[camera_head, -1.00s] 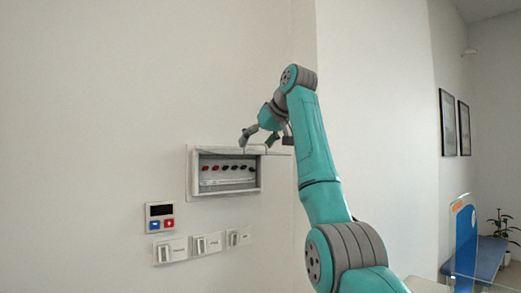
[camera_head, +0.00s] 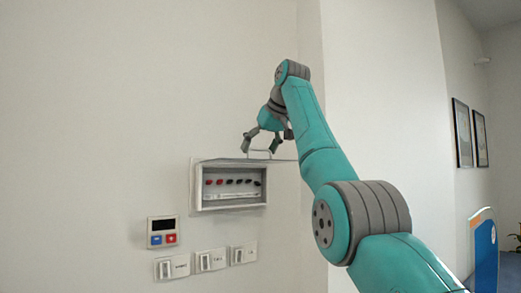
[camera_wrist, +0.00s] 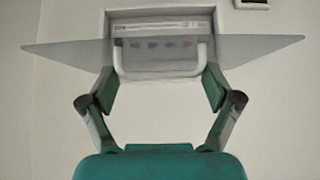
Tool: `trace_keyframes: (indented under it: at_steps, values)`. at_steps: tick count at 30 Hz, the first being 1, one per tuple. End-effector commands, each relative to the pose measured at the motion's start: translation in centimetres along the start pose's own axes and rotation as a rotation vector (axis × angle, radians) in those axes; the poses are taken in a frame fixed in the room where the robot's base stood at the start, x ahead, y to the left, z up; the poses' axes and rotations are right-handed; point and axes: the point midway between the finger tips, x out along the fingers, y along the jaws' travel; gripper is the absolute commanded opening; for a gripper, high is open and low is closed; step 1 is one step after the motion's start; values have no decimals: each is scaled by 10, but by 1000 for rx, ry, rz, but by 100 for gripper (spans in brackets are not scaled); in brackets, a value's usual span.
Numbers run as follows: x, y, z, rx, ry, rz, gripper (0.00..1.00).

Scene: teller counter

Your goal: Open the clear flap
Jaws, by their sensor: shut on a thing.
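The clear flap (camera_wrist: 75,50) is a thin, see-through grey panel, swung up and standing out from the white wall box (camera_head: 199,190). In the head view the flap (camera_head: 225,160) shows almost edge-on along the top of the box. Its white, U-shaped handle (camera_wrist: 160,73) lies between my fingers in the wrist view. My gripper (camera_wrist: 160,85) is shut on the handle, with one finger at each side. In the head view my gripper (camera_head: 261,146) is just above the box. The box front is uncovered below the flap, showing a row of red and black switches (camera_head: 231,182).
A small display panel with blue and red buttons (camera_head: 162,231) is on the wall below left of the box. Several white switch plates (camera_head: 212,260) sit below it. A wall corner stands close to the right of the box.

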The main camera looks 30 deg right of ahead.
Motion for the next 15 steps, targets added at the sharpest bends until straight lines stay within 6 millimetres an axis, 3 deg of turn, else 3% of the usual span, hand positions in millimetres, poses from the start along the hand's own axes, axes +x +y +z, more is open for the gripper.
trace_keyframes:
  at_steps: [9, 10, 11, 15]
  values:
    - [1, 2, 1, 2, -1, 4, 26]
    - [0, 2, 0, 2, 0, 4, 94]
    - [0, 2, 0, 2, 0, 4, 100]
    - [0, 2, 0, 1, 0, 3, 100]
